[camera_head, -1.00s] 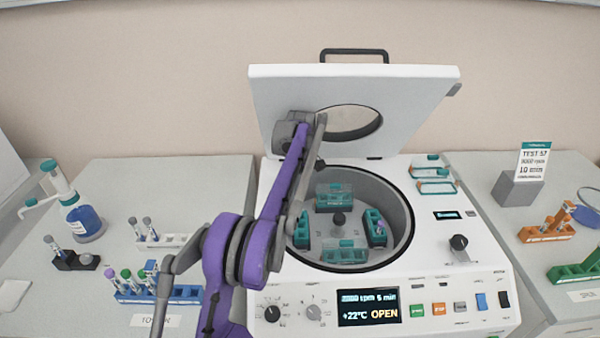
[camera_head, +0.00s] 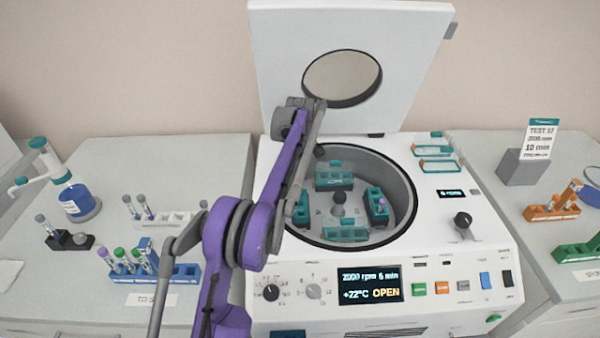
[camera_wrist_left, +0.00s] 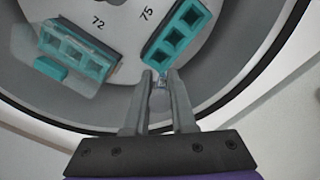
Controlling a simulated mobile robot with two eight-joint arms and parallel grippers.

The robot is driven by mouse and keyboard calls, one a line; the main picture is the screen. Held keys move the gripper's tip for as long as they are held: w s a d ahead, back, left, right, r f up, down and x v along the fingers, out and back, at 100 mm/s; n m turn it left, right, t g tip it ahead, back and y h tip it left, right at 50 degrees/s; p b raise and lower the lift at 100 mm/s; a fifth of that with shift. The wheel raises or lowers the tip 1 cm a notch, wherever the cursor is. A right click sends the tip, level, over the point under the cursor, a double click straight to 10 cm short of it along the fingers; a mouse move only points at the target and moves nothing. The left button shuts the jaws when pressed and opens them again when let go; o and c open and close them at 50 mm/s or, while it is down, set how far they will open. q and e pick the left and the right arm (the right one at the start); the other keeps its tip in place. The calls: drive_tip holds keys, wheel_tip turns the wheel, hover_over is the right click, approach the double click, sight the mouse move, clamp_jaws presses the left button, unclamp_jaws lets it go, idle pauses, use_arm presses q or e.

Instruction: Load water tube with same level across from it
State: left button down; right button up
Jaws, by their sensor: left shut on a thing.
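My left gripper (camera_wrist_left: 160,77) is shut on a slim tube (camera_wrist_left: 160,98), greyish and partly clear, in the left wrist view. The fingertips are beside the near end of a teal bucket (camera_wrist_left: 180,34) by the number 75; I cannot tell whether the tube touches it. In the head view my purple arm hides the gripper and tube. The open centrifuge (camera_head: 425,200) holds several teal buckets around a grey hub (camera_head: 339,198). The held tube's water level cannot be read. My right gripper is not in view.
The raised lid (camera_head: 420,60) stands behind the bowl. On the left are a blue rack (camera_head: 185,272) with capped tubes, a white rack (camera_head: 180,219), a black rack (camera_head: 70,241) and a dispenser bottle (camera_head: 78,203). Orange (camera_head: 551,213) and green (camera_head: 575,252) racks are right.

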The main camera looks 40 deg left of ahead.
sight(304, 197)
use_arm(q)
drive_tip(key=shift+w, duration=0.1)
drive_tip(key=shift+h+p, duration=0.35)
drive_tip(key=shift+h, duration=0.05)
drive_tip(key=shift+d+h+p, duration=0.25)
drive_tip(key=shift+h+p, duration=0.25)
drive_tip(key=shift+h, duration=0.4)
drive_tip(key=shift+f, duration=0.3)
drive_tip(key=shift+f, duration=0.2)
idle(0.4)
drive_tip(key=shift+f, duration=0.45)
drive_tip(key=shift+f, duration=0.1)
idle(0.3)
drive_tip(key=shift+a+b+x, duration=0.15)
drive_tip(key=shift+b+x, duration=0.25)
drive_tip(key=shift+x, duration=0.35)
drive_tip(key=shift+a+b+x, duration=0.2)
drive_tip(key=shift+b+x, duration=0.2)
drive_tip(key=shift+x, duration=0.3)
drive_tip(key=shift+f, duration=0.25)
